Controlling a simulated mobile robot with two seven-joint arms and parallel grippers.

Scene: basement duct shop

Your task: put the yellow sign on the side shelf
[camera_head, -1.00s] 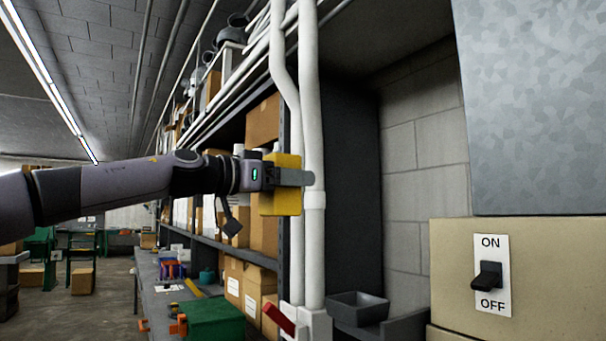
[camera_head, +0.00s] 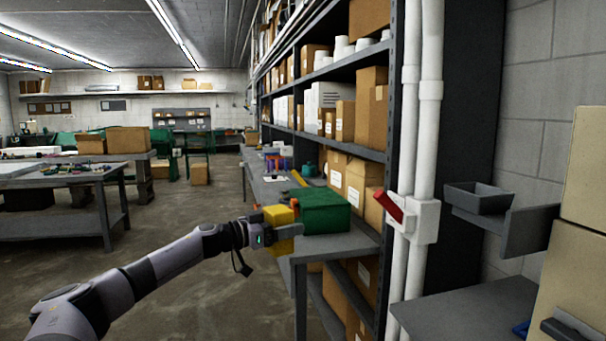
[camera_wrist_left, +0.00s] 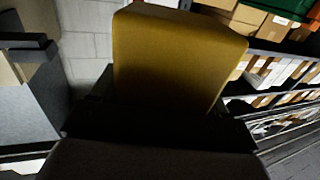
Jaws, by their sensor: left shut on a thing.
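The yellow sign (camera_head: 279,215) is a blocky yellow piece held in my left gripper (camera_head: 290,231). The gripper is shut on it, in front of the green box at the bench's near end, and its grey finger covers part of the sign. In the left wrist view the sign (camera_wrist_left: 178,55) fills the upper middle as a broad yellow face. A small grey wall shelf (camera_head: 528,229), which may be the side shelf, is at the right beyond the white pipes. The sign is well left of it and apart from it. My right gripper is out of view.
A green box (camera_head: 323,210) stands on the grey bench (camera_head: 327,246). A grey tray (camera_head: 478,198) is at the wall shelf. White pipes (camera_head: 414,130) with a red-handled box (camera_head: 390,206) stand between sign and shelf. The floor at left is open.

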